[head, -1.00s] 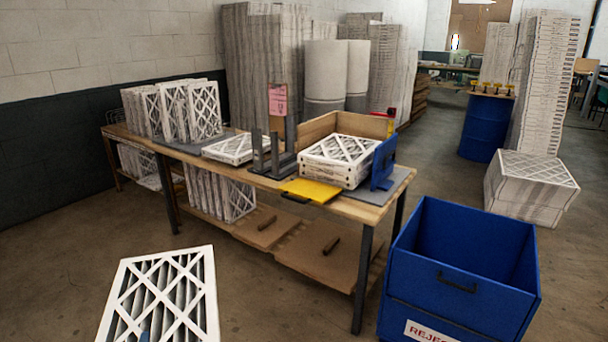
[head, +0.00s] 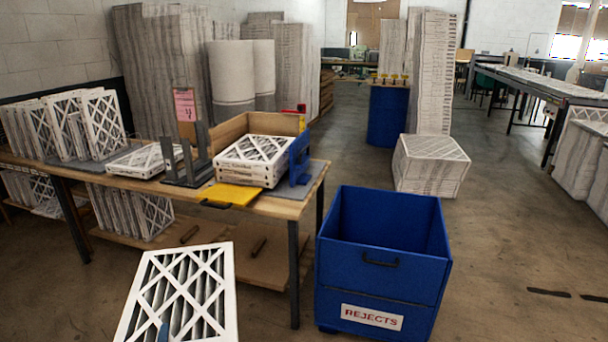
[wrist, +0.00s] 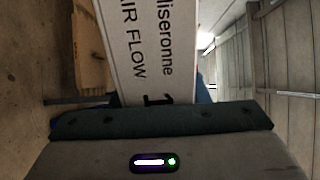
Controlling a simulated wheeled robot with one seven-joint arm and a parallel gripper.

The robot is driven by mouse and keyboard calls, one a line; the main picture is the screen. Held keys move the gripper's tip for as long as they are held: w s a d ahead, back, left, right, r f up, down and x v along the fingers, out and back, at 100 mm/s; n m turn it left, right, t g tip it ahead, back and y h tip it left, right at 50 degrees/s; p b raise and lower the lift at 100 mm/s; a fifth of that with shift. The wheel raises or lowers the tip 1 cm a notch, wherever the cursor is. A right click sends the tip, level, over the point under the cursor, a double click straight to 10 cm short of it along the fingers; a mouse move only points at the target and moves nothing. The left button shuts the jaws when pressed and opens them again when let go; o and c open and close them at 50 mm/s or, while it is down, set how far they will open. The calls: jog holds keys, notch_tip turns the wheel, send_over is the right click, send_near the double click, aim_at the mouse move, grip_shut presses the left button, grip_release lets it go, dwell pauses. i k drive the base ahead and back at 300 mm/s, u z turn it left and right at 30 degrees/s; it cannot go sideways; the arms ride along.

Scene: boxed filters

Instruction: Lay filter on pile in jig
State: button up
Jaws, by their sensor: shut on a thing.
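A white-framed pleated filter (head: 185,290) is held low in front of me, its lattice face towards the head camera. In the wrist view the filter's printed edge (wrist: 140,50), with an "AIR FLOW" arrow, runs up from my gripper (wrist: 160,118), which is shut on it. The fingertips are largely hidden. In the head view, the pile of filters (head: 254,158) lies in the jig on the table, between a wooden back board (head: 226,130) and a blue upright (head: 299,158). The held filter is apart from the pile, nearer to me and lower in the picture.
The blue rejects bin (head: 381,290) stands right of the table (head: 290,205). A yellow plate (head: 231,194) juts at the table's front edge. Dark upright forks (head: 187,165) stand left of the pile. More filters (head: 100,125) stand at the left.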

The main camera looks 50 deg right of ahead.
aim_at(250, 153)
jog(key=z, duration=1.35)
